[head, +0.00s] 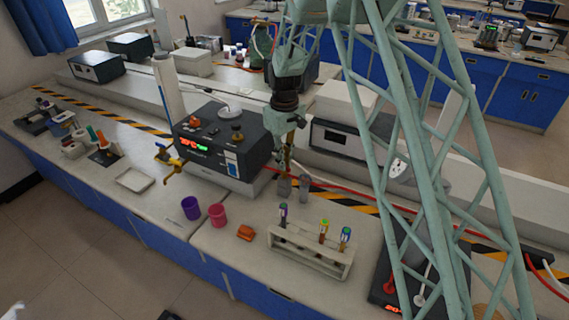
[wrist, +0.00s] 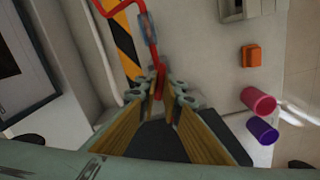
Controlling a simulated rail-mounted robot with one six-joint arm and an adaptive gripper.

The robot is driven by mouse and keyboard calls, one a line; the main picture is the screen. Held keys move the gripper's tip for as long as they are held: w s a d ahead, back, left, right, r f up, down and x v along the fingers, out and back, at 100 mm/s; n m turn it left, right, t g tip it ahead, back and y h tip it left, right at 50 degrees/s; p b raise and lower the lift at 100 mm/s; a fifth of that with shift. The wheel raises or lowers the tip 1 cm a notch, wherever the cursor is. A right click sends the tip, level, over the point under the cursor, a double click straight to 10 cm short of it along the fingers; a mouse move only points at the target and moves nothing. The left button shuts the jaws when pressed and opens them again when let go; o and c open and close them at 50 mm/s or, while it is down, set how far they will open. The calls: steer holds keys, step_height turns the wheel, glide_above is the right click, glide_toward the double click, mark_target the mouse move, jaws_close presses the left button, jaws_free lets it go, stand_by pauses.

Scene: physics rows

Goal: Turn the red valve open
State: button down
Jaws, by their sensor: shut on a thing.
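My gripper (head: 287,162) points down over the bench in the head view, just right of the dark instrument box. In the wrist view its two long yellowish fingers (wrist: 160,92) converge on a narrow red piece (wrist: 160,80), and they are shut on it. This red piece looks joined to a bent red line; I cannot tell whether it is the red valve. No other clearly red valve shows. A yellow tap (head: 168,160) stands left of the instrument box, apart from my gripper.
A tube rack (head: 310,254) with several capped tubes stands in front of my gripper. A purple cup (head: 191,208), a pink cup (head: 217,215) and an orange block (head: 245,233) lie left of it. The instrument box (head: 222,142) is close on the left. Small glassware (head: 304,186) stands beside the fingertips.

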steer(key=shift+n, duration=2.2)
steer(key=c, duration=2.8)
jaws_free()
steer(key=shift+r, duration=0.15)
step_height(320, 180, up, 12)
steer(key=shift+f, duration=0.1)
